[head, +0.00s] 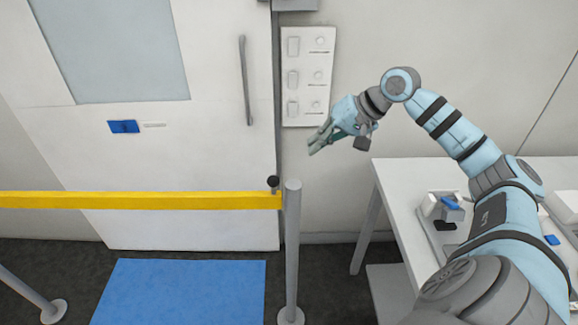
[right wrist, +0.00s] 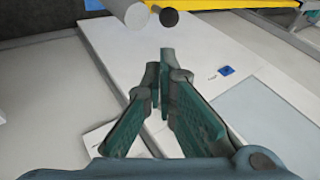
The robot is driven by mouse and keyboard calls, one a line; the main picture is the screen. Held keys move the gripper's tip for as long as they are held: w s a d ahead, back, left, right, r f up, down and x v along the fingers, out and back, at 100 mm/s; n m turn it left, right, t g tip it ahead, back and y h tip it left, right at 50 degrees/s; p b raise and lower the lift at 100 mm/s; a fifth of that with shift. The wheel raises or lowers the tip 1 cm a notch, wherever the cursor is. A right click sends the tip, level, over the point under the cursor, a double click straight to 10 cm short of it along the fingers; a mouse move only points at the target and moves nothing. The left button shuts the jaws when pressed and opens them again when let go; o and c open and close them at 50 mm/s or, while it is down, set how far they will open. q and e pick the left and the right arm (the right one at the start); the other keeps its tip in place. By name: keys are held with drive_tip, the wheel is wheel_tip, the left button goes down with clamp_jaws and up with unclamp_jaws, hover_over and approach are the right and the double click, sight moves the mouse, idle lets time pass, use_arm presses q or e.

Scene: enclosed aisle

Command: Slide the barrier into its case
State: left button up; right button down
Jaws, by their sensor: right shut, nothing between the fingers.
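The yellow barrier (head: 140,200) stretches across the aisle from the left edge to a grey post (head: 292,245). A black knob (head: 273,183) stands at its right end, beside the post. My right gripper (head: 314,145) is shut and empty, above and slightly right of the post top, apart from it. In the right wrist view, the shut fingers (right wrist: 160,62) point toward the grey post (right wrist: 122,12), the black knob (right wrist: 169,17) and part of the barrier (right wrist: 235,3) at the top. I cannot clearly make out a separate case. My left gripper is not in view.
A white door (head: 200,150) with a vertical handle (head: 246,80) stands behind the barrier. A switch panel (head: 306,75) hangs on the wall behind my gripper. A white table (head: 400,180) with small devices is at right. A blue mat (head: 180,290) lies on the floor.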

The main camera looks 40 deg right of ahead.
drive_tip(key=shift+s+d+f+n+g+h, duration=0.15)
drive_tip(key=shift+s+d+n+h, duration=0.2)
drive_tip(key=shift+d+n, duration=0.2)
drive_tip(key=shift+s+d+r+n+g+h, duration=0.15)
drive_tip(key=shift+s+d+n+h, duration=0.2)
drive_tip(key=shift+n, duration=0.3)
drive_tip(key=w+a+f+p, duration=0.1)
drive_tip(key=w+a+f, duration=0.1)
drive_tip(key=f, duration=0.1)
drive_tip(key=w+a+f+p, duration=0.1)
drive_tip(key=w+f, duration=0.1)
drive_tip(key=f, duration=0.1)
drive_tip(key=w+a+f+p, duration=0.1)
drive_tip(key=w+a+f, duration=0.1)
drive_tip(key=f, duration=0.1)
drive_tip(key=shift+w+a, duration=0.3)
drive_tip(key=shift+w, duration=0.05)
drive_tip(key=shift+a, duration=0.25)
drive_tip(key=shift+f, duration=0.1)
drive_tip(key=shift+w, duration=0.1)
